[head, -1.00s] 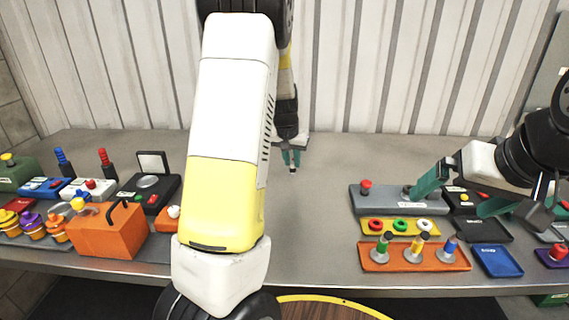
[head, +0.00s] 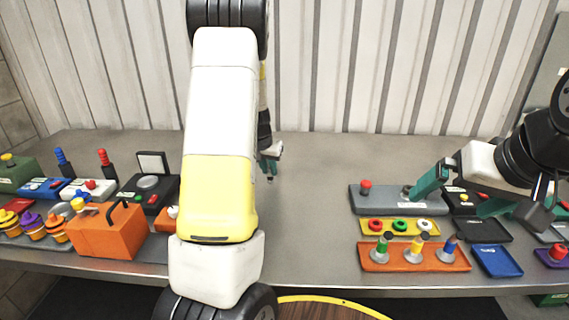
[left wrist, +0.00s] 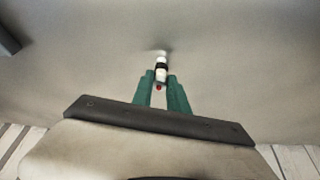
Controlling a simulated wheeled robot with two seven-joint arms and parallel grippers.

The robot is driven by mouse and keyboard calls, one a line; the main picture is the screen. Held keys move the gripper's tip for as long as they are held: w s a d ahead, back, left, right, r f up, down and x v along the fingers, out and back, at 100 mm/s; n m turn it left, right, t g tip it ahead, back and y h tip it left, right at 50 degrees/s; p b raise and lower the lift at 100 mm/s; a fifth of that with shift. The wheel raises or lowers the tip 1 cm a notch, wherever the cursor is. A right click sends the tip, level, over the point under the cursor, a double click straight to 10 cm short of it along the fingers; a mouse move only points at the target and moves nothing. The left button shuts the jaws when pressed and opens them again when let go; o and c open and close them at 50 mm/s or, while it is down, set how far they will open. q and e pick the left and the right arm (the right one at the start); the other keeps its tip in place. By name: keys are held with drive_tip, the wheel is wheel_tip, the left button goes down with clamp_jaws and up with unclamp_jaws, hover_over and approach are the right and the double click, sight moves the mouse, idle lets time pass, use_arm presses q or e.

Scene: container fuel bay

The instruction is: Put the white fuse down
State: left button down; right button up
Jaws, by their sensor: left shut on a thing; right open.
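My left gripper (head: 270,158) is over the bare middle part of the table, toward the back wall, mostly behind my own arm. In the left wrist view its green fingers (left wrist: 161,92) are shut on the white fuse (left wrist: 162,74), which has a black band and a small red part. The fuse's white end points away from the gripper, near the grey tabletop with a faint shadow by it. I cannot tell whether it touches.
A yellow tray of rings (head: 372,237) and an orange tray of coloured pegs (head: 375,264) lie at the right, beside a blue tray (head: 497,261). An orange box (head: 105,238) and several devices crowd the left. The table (head: 315,190) between is clear.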

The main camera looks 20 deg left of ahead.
use_arm(q)
drive_tip(key=shift+f, duration=0.1)
drive_tip(key=c, duration=1.3)
unclamp_jaws()
